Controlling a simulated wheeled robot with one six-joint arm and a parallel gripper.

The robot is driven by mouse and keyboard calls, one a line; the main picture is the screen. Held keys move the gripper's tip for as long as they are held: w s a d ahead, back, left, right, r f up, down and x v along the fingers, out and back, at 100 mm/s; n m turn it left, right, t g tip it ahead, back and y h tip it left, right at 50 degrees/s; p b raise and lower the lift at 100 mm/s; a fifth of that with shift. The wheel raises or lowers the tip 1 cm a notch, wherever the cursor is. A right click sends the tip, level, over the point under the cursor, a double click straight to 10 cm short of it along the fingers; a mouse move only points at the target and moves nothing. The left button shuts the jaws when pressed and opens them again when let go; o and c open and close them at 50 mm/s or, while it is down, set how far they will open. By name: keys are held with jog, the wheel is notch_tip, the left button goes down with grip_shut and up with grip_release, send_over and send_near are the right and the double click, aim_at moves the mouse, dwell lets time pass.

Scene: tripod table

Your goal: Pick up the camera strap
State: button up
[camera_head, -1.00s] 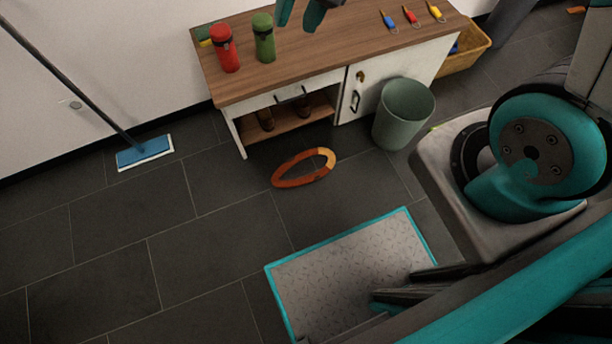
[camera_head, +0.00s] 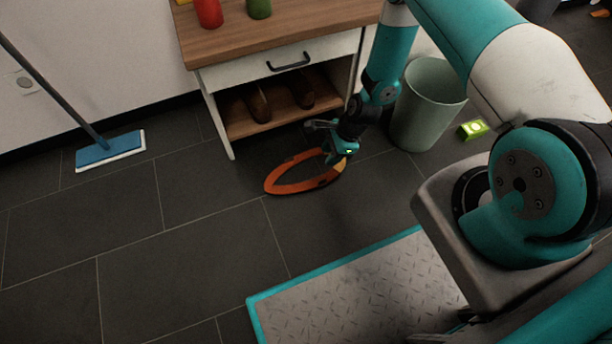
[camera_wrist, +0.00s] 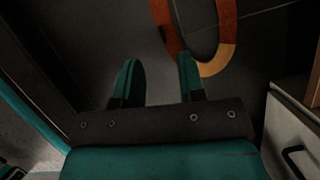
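The camera strap is an orange closed loop with a lighter yellow-orange section, lying on the dark tiled floor in front of the cabinet; it shows in the head view (camera_head: 283,180). In the wrist view the strap (camera_wrist: 227,25) is at the upper right, partly behind the right finger. My gripper (camera_head: 335,157) is low over the strap's right end in the head view. In the wrist view my gripper (camera_wrist: 158,62) has its two teal fingers apart, with bare floor between them. Whether a finger touches the strap is unclear.
A wooden-topped cabinet (camera_head: 280,27) with a drawer and open shelf stands just behind the strap. A blue mop (camera_head: 110,150) stands left. Floor at front left is clear.

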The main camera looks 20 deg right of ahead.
jog(key=b, duration=0.6)
send_near(310, 183)
jog(key=x, duration=0.5)
jog(key=shift+w+a, duration=0.15)
jog(key=b+x, duration=0.4)
jog(key=x, duration=0.1)
jog(key=shift+f, duration=0.2)
jog(key=shift+r, duration=0.15)
